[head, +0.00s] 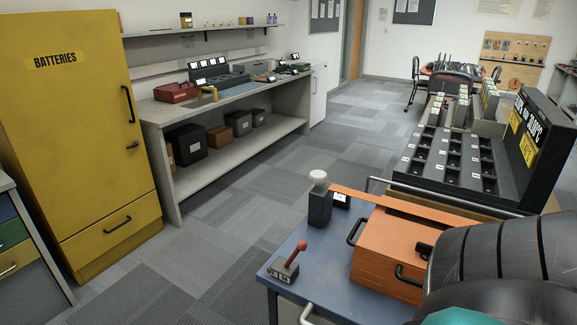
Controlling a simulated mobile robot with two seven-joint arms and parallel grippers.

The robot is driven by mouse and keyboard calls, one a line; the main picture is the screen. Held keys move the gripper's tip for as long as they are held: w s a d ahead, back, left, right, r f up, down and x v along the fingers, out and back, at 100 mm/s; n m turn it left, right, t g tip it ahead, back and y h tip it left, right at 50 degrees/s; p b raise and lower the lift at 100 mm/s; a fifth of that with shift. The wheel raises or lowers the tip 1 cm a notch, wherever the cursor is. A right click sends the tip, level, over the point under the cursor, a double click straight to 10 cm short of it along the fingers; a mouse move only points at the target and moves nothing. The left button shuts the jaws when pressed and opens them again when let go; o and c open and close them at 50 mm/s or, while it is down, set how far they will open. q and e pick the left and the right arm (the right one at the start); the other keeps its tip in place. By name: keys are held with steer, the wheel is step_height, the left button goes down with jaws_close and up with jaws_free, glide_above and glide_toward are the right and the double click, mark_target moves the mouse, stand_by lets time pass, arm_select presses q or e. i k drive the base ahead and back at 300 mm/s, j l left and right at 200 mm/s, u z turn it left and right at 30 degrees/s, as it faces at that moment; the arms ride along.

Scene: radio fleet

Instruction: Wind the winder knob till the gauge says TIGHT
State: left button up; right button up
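A black box with a pale ribbed knob (318,178) on top stands upright on the blue top of a cart (255,272). It looks like the winder. A small dark display (341,200) with white letters is at its right side, and it looks like the gauge. Its text is too small to read surely; the end looks like "ACK". Neither gripper shows in the head view. A dark, rounded arm part of mine fills the lower right. Nothing is seen touching the knob.
An orange case (385,255) with black handles sits right of the knob. A red-knobbed lever (290,262) stands at the cart's front left. A black slotted rack (450,165) is behind. A yellow battery cabinet (80,120) and a workbench (165,110) line the left. Carpet between is clear.

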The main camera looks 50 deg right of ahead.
mark_target(316, 177)
steer(key=i, duration=1.4)
steer(key=i+z, duration=0.2)
steer(key=i, duration=0.3)
steer(key=i+j+z, duration=0.25)
steer(key=i, duration=0.3)
steer(key=z, duration=2.95)
